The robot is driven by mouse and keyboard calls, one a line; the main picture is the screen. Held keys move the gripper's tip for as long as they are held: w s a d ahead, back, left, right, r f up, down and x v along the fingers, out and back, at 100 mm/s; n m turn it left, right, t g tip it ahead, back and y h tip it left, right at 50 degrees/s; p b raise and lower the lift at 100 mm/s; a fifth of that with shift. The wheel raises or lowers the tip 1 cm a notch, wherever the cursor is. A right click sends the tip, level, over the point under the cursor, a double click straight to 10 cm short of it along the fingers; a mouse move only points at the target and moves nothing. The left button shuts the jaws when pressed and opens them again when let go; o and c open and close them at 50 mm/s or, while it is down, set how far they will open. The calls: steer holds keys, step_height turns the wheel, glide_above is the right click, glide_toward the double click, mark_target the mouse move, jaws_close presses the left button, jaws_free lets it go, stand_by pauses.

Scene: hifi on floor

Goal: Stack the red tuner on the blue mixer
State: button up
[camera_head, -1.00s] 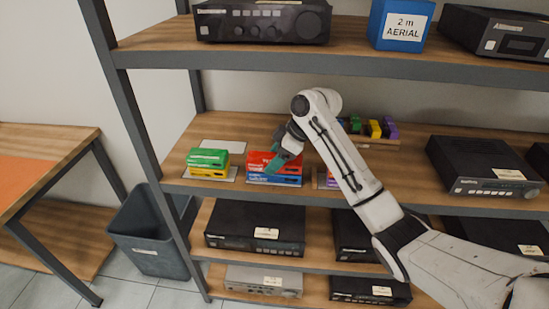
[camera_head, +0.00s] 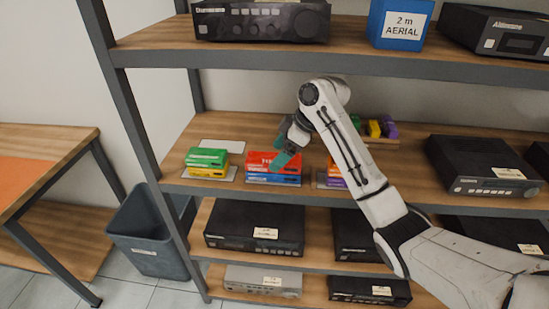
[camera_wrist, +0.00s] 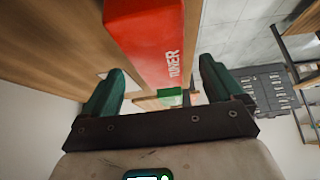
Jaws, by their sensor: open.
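The red tuner (camera_head: 262,160) sits on top of the blue mixer (camera_head: 272,179) on the middle shelf, the two forming a low stack. My gripper (camera_head: 284,158) is in front of and above the right part of the stack and hides some of the tuner. In the wrist view the red tuner (camera_wrist: 146,38), with its white "TUNER" lettering, lies ahead of the open green fingers. My gripper (camera_wrist: 160,75) shows clear space between the fingers, and nothing is held. The blue mixer cannot be made out in the wrist view.
A green box (camera_head: 207,157) on a yellow box (camera_head: 209,172) stands to the left. An orange and purple stack (camera_head: 333,178) is close on the right, partly behind my arm. A rack of small coloured blocks (camera_head: 374,128) is behind. The upper shelf (camera_head: 350,58) overhangs.

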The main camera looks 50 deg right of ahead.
steer(key=shift+v, duration=1.1)
steer(key=s+d+b, duration=0.1)
steer(key=s+d, duration=0.6)
steer(key=s, duration=0.2)
steer(key=shift+s+d, duration=0.2)
